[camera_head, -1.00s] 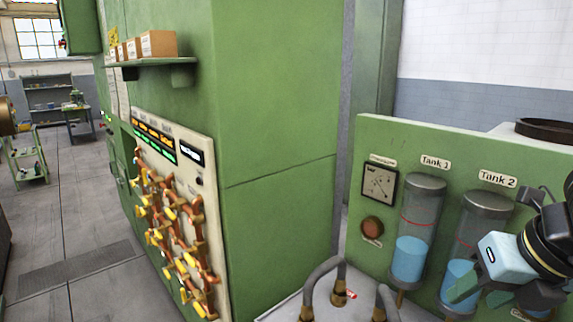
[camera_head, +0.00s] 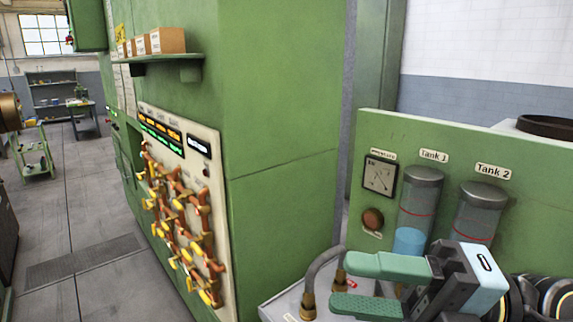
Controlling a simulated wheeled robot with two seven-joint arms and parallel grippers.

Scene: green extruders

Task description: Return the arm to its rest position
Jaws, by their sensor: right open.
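My right gripper (camera_head: 384,285) is at the lower right, in front of the tank panel. Its two green fingers point left and stand apart, with nothing between them. My right arm comes in from the right edge. The gripper hides the lower part of the Tank 2 cylinder (camera_head: 479,213) and the bottom of the Tank 1 cylinder (camera_head: 417,207). A brown, rounded part at the far left edge may belong to my left arm, but I cannot tell; no left gripper shows.
A green panel (camera_head: 385,139) carries the tanks, a gauge (camera_head: 379,176) and a red-brown button (camera_head: 372,219). A grey curved pipe (camera_head: 318,269) stands close to the gripper. A green cabinet (camera_head: 275,90) with a valve board (camera_head: 155,109) fills the middle. Open floor (camera_head: 100,220) lies left.

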